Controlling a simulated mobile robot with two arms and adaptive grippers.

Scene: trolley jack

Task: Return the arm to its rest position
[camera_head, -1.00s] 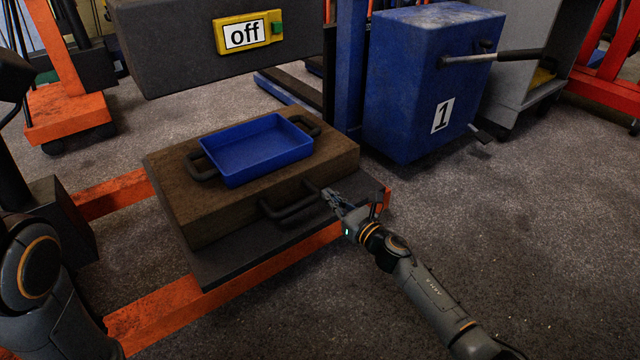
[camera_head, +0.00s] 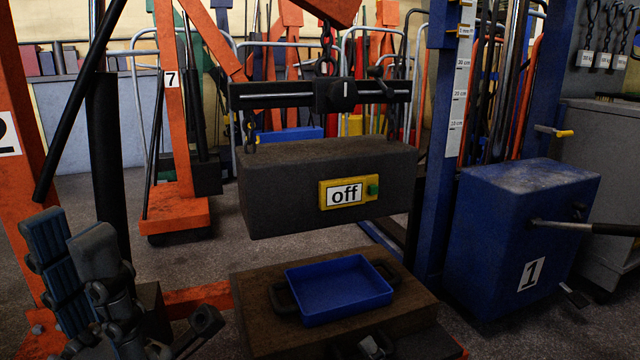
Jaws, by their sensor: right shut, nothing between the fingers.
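My left gripper (camera_head: 68,228) points upward at the lower left, its two fingers apart with nothing between them. A dark grey block (camera_head: 290,190) with a yellow "off" sign (camera_head: 343,193) hangs above, apart from the tray.
A chain hook and beam (camera_head: 335,95) hold the grey block. A blue box (camera_head: 530,235) marked 1, with a projecting lever (camera_head: 570,226), stands at the right. An orange post (camera_head: 25,130) and black cylinder (camera_head: 108,160) stand at the left. Orange jacks and racks fill the background.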

